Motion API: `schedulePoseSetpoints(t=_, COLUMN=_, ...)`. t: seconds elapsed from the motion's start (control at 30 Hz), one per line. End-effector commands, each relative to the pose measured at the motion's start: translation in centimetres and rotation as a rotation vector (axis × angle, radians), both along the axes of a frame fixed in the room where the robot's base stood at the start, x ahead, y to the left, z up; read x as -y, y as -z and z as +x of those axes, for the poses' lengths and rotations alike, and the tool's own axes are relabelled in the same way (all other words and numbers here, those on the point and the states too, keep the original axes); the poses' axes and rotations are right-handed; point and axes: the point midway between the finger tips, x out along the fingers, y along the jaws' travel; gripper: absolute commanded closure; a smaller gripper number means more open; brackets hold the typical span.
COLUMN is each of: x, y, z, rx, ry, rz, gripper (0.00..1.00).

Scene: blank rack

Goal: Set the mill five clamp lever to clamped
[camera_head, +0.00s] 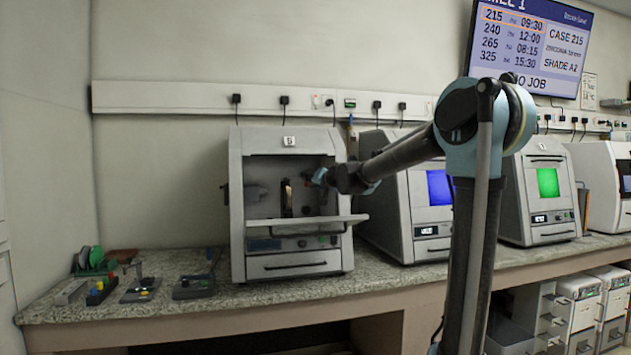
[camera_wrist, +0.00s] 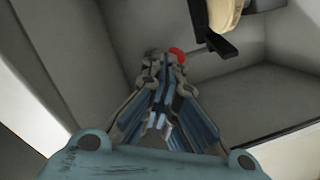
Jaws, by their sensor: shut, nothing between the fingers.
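Mill five (camera_head: 238,215) is the grey machine with a "5" label, its front open and its door folded down as a shelf (camera_head: 310,220). My gripper (camera_head: 318,178) reaches into the right side of its chamber. In the wrist view my gripper (camera_wrist: 163,60) has its fingers closed together and empty. A red knob (camera_wrist: 177,51), apparently the clamp lever's end, shows right at the fingertips. Whether they touch it I cannot tell. The rest of the lever and its setting are hidden. A pale disc (camera_wrist: 217,14) in a black holder (camera_wrist: 213,40) is beyond the fingers; the disc stands upright in the head view (camera_head: 287,197).
The chamber walls (camera_wrist: 245,85) surround my gripper closely. Another mill (camera_head: 405,215) with a blue window stands to the right. Small tools and a rack of green discs (camera_head: 92,262) are on the worktop to the left.

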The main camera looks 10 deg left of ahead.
Motion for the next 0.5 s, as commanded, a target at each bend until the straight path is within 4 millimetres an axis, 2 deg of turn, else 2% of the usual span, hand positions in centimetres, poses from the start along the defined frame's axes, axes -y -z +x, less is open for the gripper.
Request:
schedulePoseSetpoints(t=0.2, x=-0.1, y=1.6, z=0.2, rx=0.000, ry=0.000, rz=0.000, gripper=1.00)
schedulePoseSetpoints(t=0.5, x=-0.1, y=2.0, z=0.2, rx=0.000, ry=0.000, rz=0.000, gripper=1.00)
